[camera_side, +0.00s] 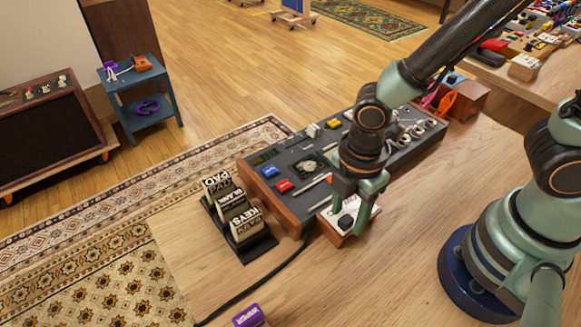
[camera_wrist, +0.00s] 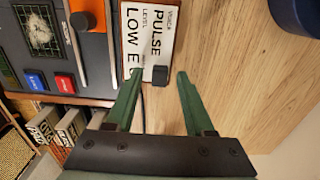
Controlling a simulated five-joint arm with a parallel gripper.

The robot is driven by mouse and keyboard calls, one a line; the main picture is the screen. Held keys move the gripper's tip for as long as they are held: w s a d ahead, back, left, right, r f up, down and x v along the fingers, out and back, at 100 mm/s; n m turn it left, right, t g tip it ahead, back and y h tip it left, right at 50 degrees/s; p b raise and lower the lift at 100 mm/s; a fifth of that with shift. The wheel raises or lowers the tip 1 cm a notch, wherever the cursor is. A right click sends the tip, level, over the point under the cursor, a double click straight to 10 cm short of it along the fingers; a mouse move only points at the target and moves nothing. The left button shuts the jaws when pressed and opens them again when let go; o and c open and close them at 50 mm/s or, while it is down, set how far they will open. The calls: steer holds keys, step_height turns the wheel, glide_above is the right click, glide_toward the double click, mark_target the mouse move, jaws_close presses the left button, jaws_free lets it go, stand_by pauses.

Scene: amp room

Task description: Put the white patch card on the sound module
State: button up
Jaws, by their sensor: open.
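My gripper (camera_side: 348,218) is open, its fingers pointing down over a small wood-sided module with a white face (camera_side: 328,217). In the wrist view the gripper (camera_wrist: 160,75) has one finger on each side of a black knob (camera_wrist: 160,75) at the module's near edge. I cannot tell whether the fingers touch it. The white face (camera_wrist: 150,35) reads "PULSE" and "LOW E", partly covered by a finger. Pale lettered cards (camera_side: 244,222) stand in a black rack, reading "PAD" and "KEYS" among others. I cannot tell which thing is the white patch card.
A long wood-ended synth panel (camera_side: 262,185) with buttons and knobs lies directly behind the module. A purple block (camera_side: 249,316) sits at the front table edge. A black cable (camera_side: 255,285) crosses the table. Bare wood (camera_side: 390,270) lies right of the module.

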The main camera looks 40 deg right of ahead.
mark_target(347, 218)
step_height(347, 218, up, 12)
steer(key=w+d+r+m+t, duration=0.2)
steer(key=w+d+r+m, duration=0.1)
steer(key=d+m, duration=0.4)
steer(key=w+d+r+m+t, duration=0.3)
steer(key=d+m, duration=0.5)
steer(key=m, duration=0.3)
steer(key=shift+w+d+r+t, duration=0.2)
steer(key=shift+d+r+t, duration=0.1)
steer(key=shift+r, duration=0.1)
